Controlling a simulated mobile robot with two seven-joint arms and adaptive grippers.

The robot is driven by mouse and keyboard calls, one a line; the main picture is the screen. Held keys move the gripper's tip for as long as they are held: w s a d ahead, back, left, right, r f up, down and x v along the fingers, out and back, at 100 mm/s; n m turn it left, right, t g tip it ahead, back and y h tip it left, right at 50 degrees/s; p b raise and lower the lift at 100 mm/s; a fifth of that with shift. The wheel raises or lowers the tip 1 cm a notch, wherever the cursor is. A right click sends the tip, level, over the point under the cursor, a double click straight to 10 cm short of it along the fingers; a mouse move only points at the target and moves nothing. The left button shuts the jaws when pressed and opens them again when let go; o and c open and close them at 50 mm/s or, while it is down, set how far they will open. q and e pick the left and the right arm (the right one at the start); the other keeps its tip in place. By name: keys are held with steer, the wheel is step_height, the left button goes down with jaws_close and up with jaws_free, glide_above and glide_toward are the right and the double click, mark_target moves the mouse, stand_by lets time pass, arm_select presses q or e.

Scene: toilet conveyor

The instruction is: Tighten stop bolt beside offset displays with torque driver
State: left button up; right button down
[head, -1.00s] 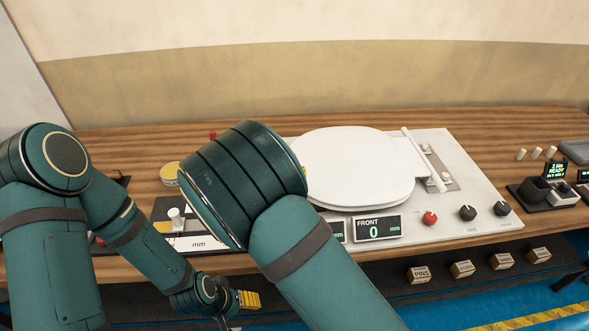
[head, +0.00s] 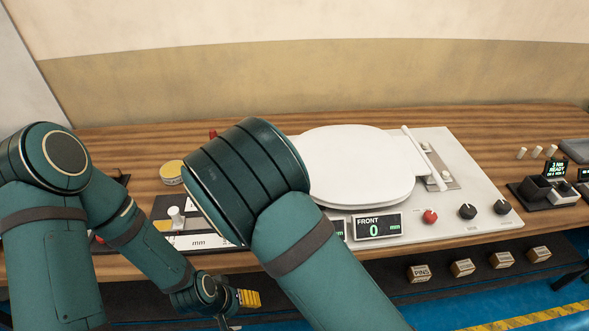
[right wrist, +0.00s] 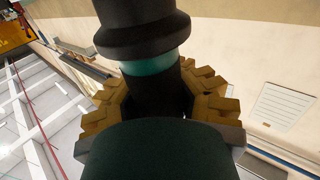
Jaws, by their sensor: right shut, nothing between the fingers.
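The FRONT offset display (head: 377,228) reads 0 mm on the front of the white fixture plate (head: 480,185). A second display (head: 340,230) beside it is mostly hidden by my right arm. I cannot pick out the stop bolt. My right gripper (right wrist: 165,100) shows yellow fingers in the right wrist view and is shut. A dark cylinder with a teal band (right wrist: 155,65), perhaps the torque driver, overlaps the fingers there; its relation to them is unclear. In the head view my right gripper is hidden. My left gripper (head: 248,299) is low before the bench, its opening unclear.
A white toilet seat lid (head: 355,160) covers the fixture's middle. A red button (head: 430,216) and two black knobs sit at its front. A dark dock (head: 535,190) with a READY screen (head: 556,169) stands right. A yellow tin (head: 172,172) stands left. Labelled boxes (head: 418,273) line the lower shelf.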

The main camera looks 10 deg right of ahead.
steer(key=shift+f+b, duration=0.9)
steer(key=shift+f, duration=0.3)
stand_by(1.3)
stand_by(0.4)
stand_by(1.4)
